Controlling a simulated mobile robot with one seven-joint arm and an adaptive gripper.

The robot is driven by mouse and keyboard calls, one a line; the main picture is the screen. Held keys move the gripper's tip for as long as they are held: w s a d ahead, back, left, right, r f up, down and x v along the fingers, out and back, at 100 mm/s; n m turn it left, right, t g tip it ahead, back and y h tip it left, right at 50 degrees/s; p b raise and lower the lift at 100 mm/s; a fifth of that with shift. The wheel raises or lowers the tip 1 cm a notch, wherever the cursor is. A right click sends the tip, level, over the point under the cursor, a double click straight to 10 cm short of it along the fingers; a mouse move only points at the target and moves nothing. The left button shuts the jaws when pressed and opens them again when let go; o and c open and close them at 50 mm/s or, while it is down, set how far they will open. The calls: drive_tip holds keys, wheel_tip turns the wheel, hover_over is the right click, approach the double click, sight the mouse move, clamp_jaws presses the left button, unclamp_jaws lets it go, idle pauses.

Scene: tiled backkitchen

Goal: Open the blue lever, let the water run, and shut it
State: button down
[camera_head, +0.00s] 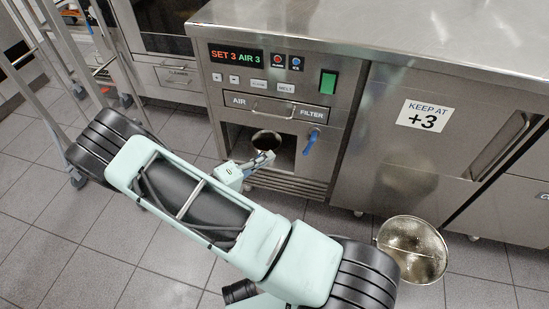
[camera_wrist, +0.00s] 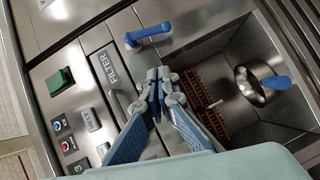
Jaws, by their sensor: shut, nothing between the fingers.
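The blue lever (camera_head: 311,142) hangs at the right side of the recess under the FILTER label, on the steel machine front. In the wrist view the lever (camera_wrist: 147,36) lies just beyond my fingertips, apart from them as far as I can tell. My gripper (camera_head: 264,159) is in front of the recess, left of the lever in the head view. In the wrist view my gripper (camera_wrist: 160,80) has its fingertips together with nothing between them. I see no stream of water; the outlet is not clear in either view.
A round metal vessel (camera_head: 267,139) is in the recess; in the wrist view a metal bowl (camera_wrist: 249,86) shows a blue handle. A drawer handle (camera_head: 272,111) juts out above. A wheeled rack (camera_head: 60,60) stands left.

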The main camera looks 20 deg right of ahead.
sight(310, 142)
drive_tip(key=w+d+f+b, duration=0.1)
drive_tip(key=d+f+b, duration=0.1)
drive_tip(key=d, duration=0.8)
drive_tip(key=shift+w+d+b, duration=0.25)
drive_tip(key=shift+d+b, duration=0.05)
drive_tip(key=shift+s+d+f, duration=0.3)
drive_tip(key=shift+s+d, duration=0.05)
drive_tip(key=shift+d, duration=0.2)
drive_tip(key=shift+w+a, duration=0.1)
